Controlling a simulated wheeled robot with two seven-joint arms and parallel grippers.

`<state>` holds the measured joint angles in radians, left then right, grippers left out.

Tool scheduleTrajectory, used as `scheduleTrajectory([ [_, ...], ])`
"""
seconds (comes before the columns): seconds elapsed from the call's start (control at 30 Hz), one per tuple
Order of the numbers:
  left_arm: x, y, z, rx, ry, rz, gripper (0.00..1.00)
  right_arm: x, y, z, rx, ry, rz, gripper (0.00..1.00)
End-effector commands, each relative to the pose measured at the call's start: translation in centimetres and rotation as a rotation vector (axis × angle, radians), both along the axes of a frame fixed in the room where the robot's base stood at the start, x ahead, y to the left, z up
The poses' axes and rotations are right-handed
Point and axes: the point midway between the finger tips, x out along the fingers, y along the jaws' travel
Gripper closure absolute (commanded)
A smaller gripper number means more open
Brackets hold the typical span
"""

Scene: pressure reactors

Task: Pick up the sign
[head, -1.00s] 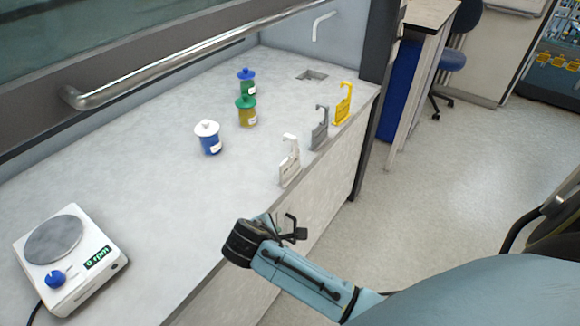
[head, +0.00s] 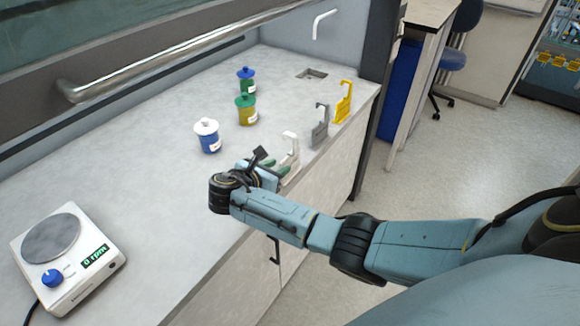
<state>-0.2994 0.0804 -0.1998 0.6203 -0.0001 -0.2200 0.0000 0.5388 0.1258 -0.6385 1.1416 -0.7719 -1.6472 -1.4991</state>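Three upright hook-topped signs stand along the bench's front edge: a white sign (head: 291,160), a grey sign (head: 320,128) and a yellow sign (head: 343,103). My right gripper (head: 275,167) is just left of the white sign, close to its lower part. Its fingers look parted, with greenish pads showing. I cannot tell whether a finger touches the sign, and the gripper hides part of the sign's lower left. My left gripper is not in view.
On the bench (head: 150,200) stand a blue jar with a white lid (head: 207,137), a yellow jar with a green lid (head: 246,110) and a green jar with a blue lid (head: 246,80). A stirrer (head: 68,258) sits at lower left. A metal rail (head: 180,62) runs above.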

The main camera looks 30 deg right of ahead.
Motion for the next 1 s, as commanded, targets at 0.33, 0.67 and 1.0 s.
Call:
scheduleTrajectory([
  [0.33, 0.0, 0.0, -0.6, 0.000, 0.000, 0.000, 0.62, 0.9, -3.3, -1.4, -0.002, 0.001, -0.002, 0.67],
  [0.67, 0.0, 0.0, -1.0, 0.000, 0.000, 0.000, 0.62, 1.9, -5.4, -2.3, 0.002, 0.000, 0.000, 0.67],
  [1.0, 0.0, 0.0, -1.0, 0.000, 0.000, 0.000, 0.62, 1.9, -5.4, -2.3, 0.002, 0.000, 0.001, 0.95],
])
